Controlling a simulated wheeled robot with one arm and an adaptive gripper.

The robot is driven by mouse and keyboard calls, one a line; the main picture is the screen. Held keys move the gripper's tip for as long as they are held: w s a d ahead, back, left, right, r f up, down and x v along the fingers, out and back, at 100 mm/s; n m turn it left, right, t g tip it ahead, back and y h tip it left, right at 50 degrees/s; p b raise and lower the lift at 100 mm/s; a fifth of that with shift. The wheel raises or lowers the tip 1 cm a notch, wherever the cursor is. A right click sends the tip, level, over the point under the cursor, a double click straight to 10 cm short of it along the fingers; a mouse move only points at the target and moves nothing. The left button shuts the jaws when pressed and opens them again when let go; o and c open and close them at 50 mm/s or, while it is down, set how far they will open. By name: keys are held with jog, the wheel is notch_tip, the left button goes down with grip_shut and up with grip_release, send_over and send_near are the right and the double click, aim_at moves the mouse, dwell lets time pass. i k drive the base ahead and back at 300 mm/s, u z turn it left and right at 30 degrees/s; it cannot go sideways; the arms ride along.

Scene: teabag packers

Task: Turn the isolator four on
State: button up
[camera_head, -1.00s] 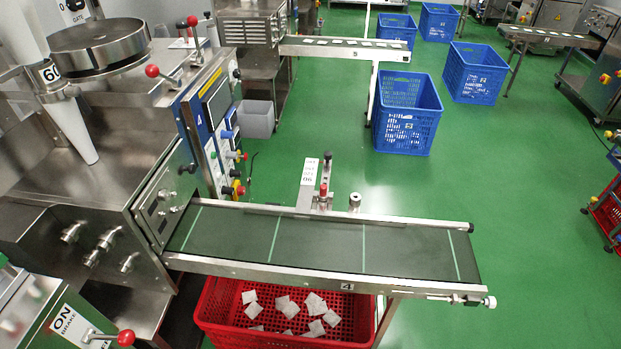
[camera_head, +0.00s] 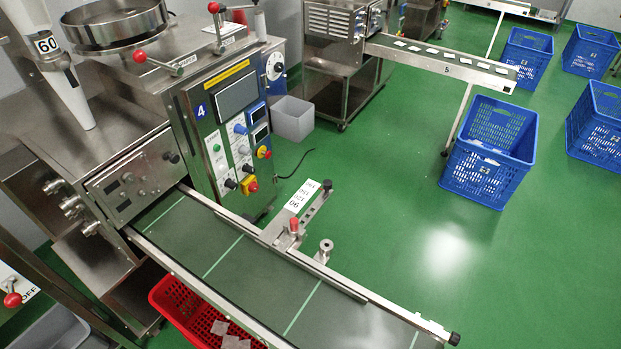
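The machine marked with a blue 4 label (camera_head: 201,111) stands at centre left, its sloped control panel (camera_head: 203,132) facing me. The panel has a dark screen (camera_head: 236,96), two small displays, several buttons and knobs, a red-on-yellow rotary switch (camera_head: 250,186) at its lower edge and another red-and-yellow knob (camera_head: 263,152) at its right edge. A round black-and-white dial switch (camera_head: 275,68) sits on a blue-edged plate behind the panel's right side. I cannot tell which of these is isolator four, or read any switch position. My gripper is not in view.
A conveyor (camera_head: 267,283) runs from the machine to the lower right, above a red crate (camera_head: 178,304) with teabags. A grey bin (camera_head: 292,119) stands behind the panel. Blue crates (camera_head: 488,150) stand at right. Green floor (camera_head: 390,215) beyond the conveyor is open.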

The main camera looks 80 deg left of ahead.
aim_at(254, 188)
jog(key=i, duration=2.2)
jog(key=u, duration=2.15)
jog(key=i, duration=3.35)
jog(key=u, duration=4.7)
